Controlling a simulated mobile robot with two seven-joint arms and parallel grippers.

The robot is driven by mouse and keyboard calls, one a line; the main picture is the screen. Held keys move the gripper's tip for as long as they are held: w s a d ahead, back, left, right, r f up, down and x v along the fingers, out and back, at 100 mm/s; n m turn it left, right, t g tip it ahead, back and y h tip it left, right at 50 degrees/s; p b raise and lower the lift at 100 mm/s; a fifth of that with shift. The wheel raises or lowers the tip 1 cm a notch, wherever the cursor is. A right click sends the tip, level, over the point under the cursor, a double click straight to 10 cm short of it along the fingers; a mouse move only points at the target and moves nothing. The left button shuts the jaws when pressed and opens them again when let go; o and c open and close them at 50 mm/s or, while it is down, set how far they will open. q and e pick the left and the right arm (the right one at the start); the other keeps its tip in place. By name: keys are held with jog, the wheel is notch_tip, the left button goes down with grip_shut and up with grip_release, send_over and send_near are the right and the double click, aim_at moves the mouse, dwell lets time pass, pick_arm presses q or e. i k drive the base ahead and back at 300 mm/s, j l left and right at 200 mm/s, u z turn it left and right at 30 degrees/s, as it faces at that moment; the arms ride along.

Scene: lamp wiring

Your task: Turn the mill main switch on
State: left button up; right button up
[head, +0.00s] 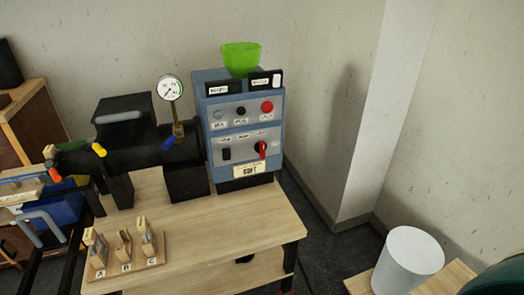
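The blue control box (243,125) of the mill stands at the back right of the wooden table. On its lower panel a red handle (262,150) sits on a black round switch and points roughly up and down. A black rocker-like switch (226,154) is to its left. The small labels above them are too blurred to read, so I cannot tell from lettering which is the main switch. The upper panel has a grey button (219,115), a black one (241,111) and a red one (267,107). Neither of my grippers is in view.
A green hopper (240,58) tops the box. A dial gauge (171,89) and a black barrel (135,158) stand left of it. A rack lettered A, B, C (126,266) is at the table's front left. The table (225,231) before the box is clear. A white bin (408,262) stands right.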

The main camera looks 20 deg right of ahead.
aim_at(260, 146)
jog(key=z, duration=0.75)
jog(key=i+z, duration=0.2)
jog(key=z, duration=0.25)
jog(key=i+z, duration=0.25)
jog(key=z, duration=0.2)
